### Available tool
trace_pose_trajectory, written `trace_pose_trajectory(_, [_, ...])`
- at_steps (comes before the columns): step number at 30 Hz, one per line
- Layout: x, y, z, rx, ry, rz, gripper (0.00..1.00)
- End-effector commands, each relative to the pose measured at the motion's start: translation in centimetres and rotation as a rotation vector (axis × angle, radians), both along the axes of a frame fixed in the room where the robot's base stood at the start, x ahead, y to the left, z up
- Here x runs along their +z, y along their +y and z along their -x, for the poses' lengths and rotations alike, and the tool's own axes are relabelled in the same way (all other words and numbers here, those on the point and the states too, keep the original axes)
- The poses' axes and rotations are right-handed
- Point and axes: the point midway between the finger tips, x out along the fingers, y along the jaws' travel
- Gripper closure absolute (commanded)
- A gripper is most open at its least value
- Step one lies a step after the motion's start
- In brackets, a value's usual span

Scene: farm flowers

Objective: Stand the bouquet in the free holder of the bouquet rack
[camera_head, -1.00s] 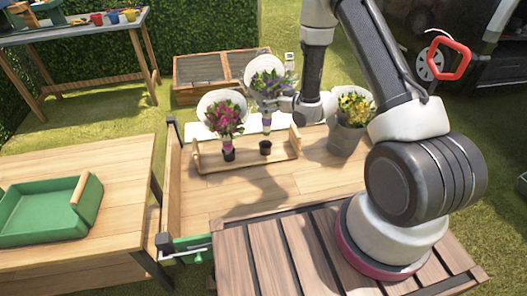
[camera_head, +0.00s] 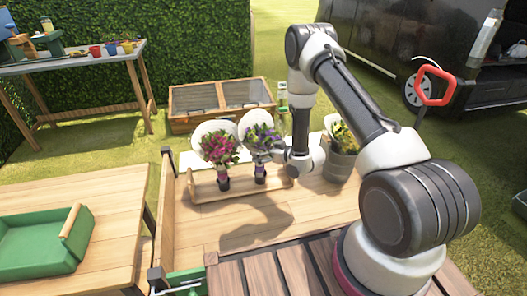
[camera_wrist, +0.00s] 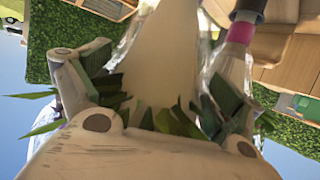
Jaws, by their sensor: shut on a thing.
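The purple bouquet (camera_head: 258,137), in a pale round wrap, stands upright over the second black holder (camera_head: 260,173) of the wooden bouquet rack (camera_head: 208,192). Its lower end meets the holder's mouth; whether it is seated inside I cannot tell. My gripper (camera_head: 271,155) reaches in from the right and is shut on the bouquet below its flowers. In the wrist view, the clear wrap and green leaves (camera_wrist: 175,122) lie between my fingers. A pink-red bouquet (camera_head: 219,147) stands in the rack's left holder (camera_head: 223,184); a pink-banded stem (camera_wrist: 240,33) also shows in the wrist view.
A grey bucket with yellow flowers (camera_head: 340,163) stands right of the rack, close to my arm. A green tray (camera_head: 38,250) sits on the left table. The tabletop (camera_head: 240,218) before the rack is clear. A wooden cold frame (camera_head: 220,100) is behind.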

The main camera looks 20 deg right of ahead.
Motion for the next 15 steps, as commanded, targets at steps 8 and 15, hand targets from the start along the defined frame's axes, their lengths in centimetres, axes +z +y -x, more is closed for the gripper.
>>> trace_pose_trajectory(8, [-0.28,-0.01,0.03,0.000,0.001,0.001,0.00])
trace_pose_trajectory(15, [-0.25,-0.01,0.01,0.000,0.001,0.001,0.00])
